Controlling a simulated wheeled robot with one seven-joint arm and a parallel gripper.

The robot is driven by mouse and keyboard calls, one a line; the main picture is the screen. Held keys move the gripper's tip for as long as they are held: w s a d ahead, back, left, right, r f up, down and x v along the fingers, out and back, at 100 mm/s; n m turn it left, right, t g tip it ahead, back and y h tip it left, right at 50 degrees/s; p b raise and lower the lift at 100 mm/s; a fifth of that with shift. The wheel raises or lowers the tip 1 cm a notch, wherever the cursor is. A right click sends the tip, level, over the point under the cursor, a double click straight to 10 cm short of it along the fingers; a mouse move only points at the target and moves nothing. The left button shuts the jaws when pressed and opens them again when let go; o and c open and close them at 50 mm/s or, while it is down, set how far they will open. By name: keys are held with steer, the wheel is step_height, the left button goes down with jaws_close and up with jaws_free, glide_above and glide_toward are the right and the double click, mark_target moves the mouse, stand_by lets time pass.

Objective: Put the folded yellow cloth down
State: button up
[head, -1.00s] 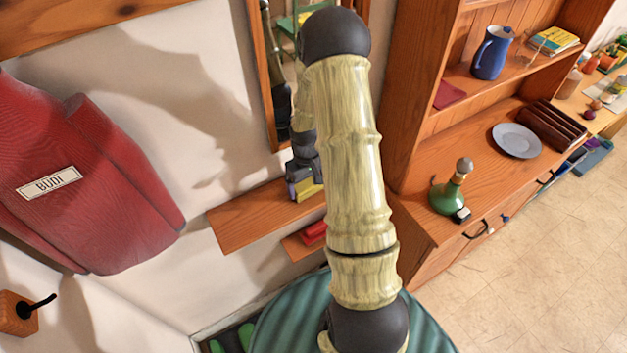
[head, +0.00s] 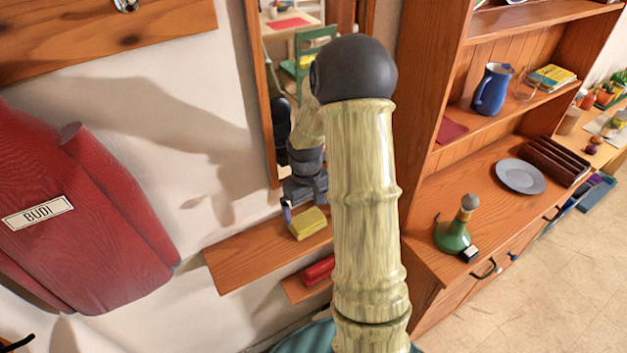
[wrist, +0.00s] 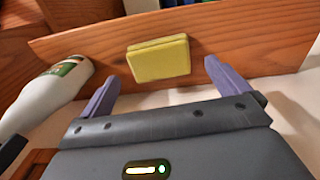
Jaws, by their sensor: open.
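The folded yellow cloth (head: 308,223) lies on a wooden wall shelf (head: 240,262) below the mirror. In the wrist view the cloth (wrist: 158,58) lies flat on the board. My gripper (wrist: 161,74) is open, with one purple finger on each side and a clear gap between each finger and the cloth. In the head view my gripper (head: 301,205) is just behind and above the cloth, and one finger shows at its left. The other finger is hidden there.
A white bottle (wrist: 52,92) lies at the left of the wrist view. A red garment (head: 75,215) hangs at left. The cabinet at right holds a green bottle (head: 457,232), a grey plate (head: 520,176) and a blue jug (head: 492,90).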

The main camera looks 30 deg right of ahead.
mark_target(308, 222)
step_height(308, 222, up, 11)
steer(key=b, duration=0.2)
stand_by(0.6)
steer(key=s+a+f+m+t, duration=0.1)
steer(key=s+a+f, duration=0.3)
steer(key=s+a, duration=0.8)
steer(key=shift+s+a+f+t, duration=0.15)
steer(key=shift+s+a+t, duration=0.2)
steer(key=shift+t, duration=0.55)
steer(key=shift+w+a, duration=0.15)
